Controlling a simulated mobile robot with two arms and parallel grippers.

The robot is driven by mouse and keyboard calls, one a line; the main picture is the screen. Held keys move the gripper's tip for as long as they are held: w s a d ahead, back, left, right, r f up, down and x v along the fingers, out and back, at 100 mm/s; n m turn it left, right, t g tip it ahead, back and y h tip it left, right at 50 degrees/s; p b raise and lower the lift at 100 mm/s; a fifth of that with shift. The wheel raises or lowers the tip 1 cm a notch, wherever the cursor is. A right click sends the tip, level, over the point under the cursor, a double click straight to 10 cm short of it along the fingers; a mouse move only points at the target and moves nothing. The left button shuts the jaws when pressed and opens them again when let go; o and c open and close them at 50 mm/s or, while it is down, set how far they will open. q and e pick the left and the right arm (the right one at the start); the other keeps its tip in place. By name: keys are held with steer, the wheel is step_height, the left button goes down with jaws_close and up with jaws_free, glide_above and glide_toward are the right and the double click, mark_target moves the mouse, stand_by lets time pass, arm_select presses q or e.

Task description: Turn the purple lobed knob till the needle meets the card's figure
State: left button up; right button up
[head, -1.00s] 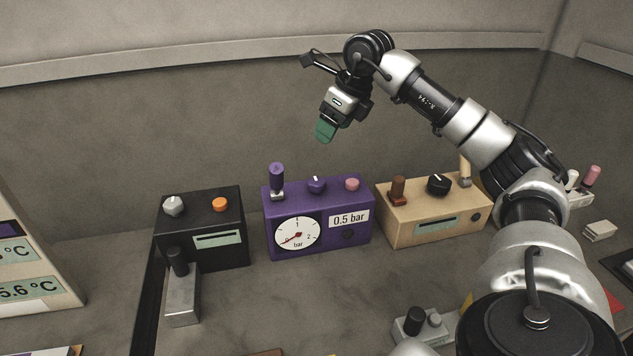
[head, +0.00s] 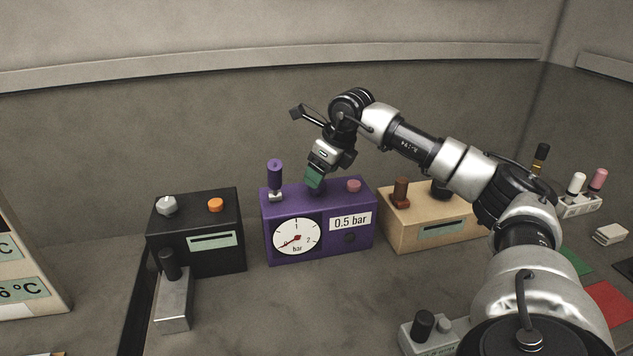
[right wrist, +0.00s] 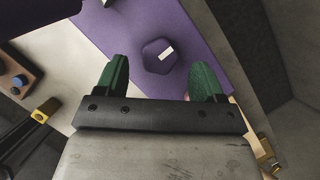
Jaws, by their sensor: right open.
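The purple box (head: 276,217) stands on the bench with a round white dial (head: 312,231). Its red needle (head: 290,241) points lower left, close to the 0 mark. The card (head: 350,221) on the box reads 0.5 bar. My right gripper (head: 314,178) is over the box top, its green fingers hiding most of the purple lobed knob. In the right wrist view the knob (right wrist: 157,62), with a white mark, sits between and just beyond the fingertips (right wrist: 161,76). The fingers are apart and show gaps to the knob on both sides. My left gripper is out of view.
A purple lever (head: 275,173) and a pink button (head: 353,186) flank the knob on the box top. A black box (head: 220,261) stands to the left and a tan box (head: 408,238) to the right. The bench in front of the purple box is clear.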

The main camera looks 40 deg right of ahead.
steer(key=shift+x, duration=1.95)
steer(key=c, duration=0.9)
steer(key=shift+c, duration=0.2)
steer(key=shift+m, duration=0.4)
steer(key=m+h, duration=0.2)
steer(key=m, duration=0.3)
steer(key=shift+m, duration=0.4)
steer(key=m+h, duration=0.1)
steer(key=m, duration=0.2)
steer(key=m+g+h, duration=0.1)
steer(key=m, duration=0.2)
steer(key=shift+r+m+h, duration=0.1)
steer(key=shift+m+h, duration=0.2)
